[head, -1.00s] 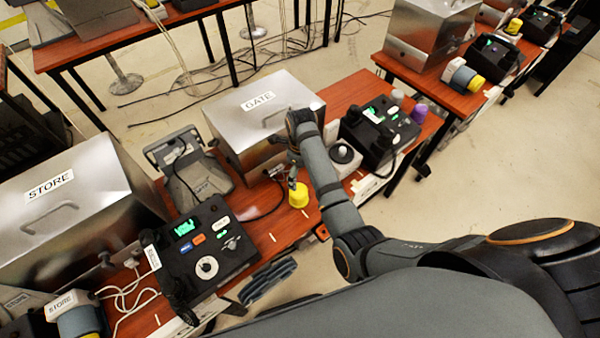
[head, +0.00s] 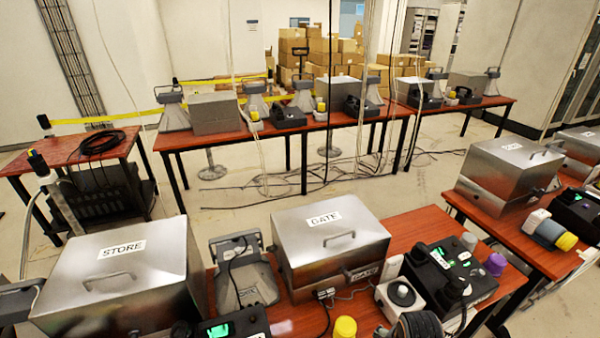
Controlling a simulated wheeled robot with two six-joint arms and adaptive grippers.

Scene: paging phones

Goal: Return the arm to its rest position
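Neither of my grippers shows in the head view. A dark ribbed rounded part at the bottom edge, right of the yellow cap (head: 345,327), looks like a piece of my arm; no fingers show on it. The GATE box (head: 330,240) is a closed metal case with a handle on its lid. The STORE box (head: 115,270) is a similar closed case at the left. A black phone unit (head: 450,275) with a green light stands right of the GATE box. Another phone unit (head: 232,326) with a green screen is cut off by the bottom edge.
A grey horn speaker (head: 243,275) stands between the two boxes. A round white-based device (head: 400,295) and a purple cap (head: 495,264) are near the right phone. Another table (head: 475,212) with a metal box is at the right. Floor with cables lies behind.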

